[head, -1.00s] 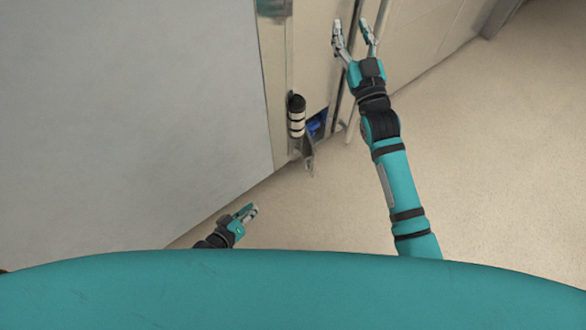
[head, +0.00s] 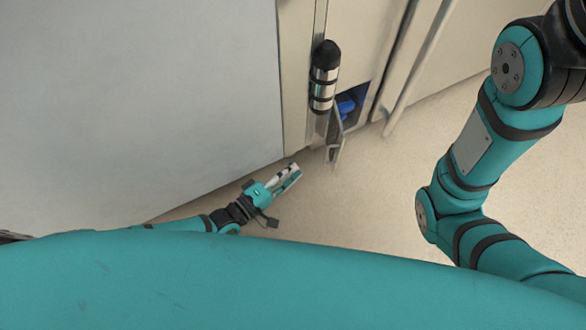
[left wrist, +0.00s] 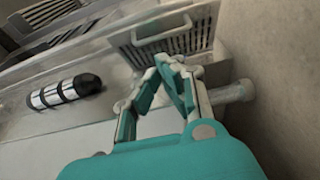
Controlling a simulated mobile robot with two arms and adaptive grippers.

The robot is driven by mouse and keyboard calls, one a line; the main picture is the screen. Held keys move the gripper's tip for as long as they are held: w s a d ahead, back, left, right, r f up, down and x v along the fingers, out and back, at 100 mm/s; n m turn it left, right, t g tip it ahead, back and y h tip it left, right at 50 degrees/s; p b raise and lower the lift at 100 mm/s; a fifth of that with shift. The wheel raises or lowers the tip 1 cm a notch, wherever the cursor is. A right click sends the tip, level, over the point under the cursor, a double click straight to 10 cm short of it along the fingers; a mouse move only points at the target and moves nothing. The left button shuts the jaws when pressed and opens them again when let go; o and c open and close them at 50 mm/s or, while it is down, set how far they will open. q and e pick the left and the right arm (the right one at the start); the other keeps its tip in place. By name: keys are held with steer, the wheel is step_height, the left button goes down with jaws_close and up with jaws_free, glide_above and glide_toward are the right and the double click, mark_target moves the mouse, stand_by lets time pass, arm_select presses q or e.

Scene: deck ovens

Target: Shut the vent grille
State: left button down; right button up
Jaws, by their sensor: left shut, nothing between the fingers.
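The vent grille (head: 335,142) is a small metal flap low on the oven front. It stands swung out from a dark opening with something blue inside. In the left wrist view a pale slotted panel, seemingly the same grille (left wrist: 165,42), lies just beyond my fingertips. My left gripper (head: 295,172) is shut and empty, low beside the oven front, to the left of and below the grille in the head view. It also shows in the left wrist view (left wrist: 170,62); whether it touches the grille I cannot tell. My right gripper is out of view.
A black-and-silver banded cylinder (head: 323,76) sticks out above the grille, and shows in the left wrist view too (left wrist: 65,92). A large grey panel (head: 130,95) fills the left. The floor (head: 390,180) is clear. My right arm crosses the right side.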

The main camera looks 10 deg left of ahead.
arm_select(q)
steer(key=b+x, duration=0.2)
steer(key=x, duration=0.5)
steer(key=shift+w+d+b, duration=0.25)
steer(key=shift+w+b, duration=0.05)
steer(key=shift+b, duration=0.1)
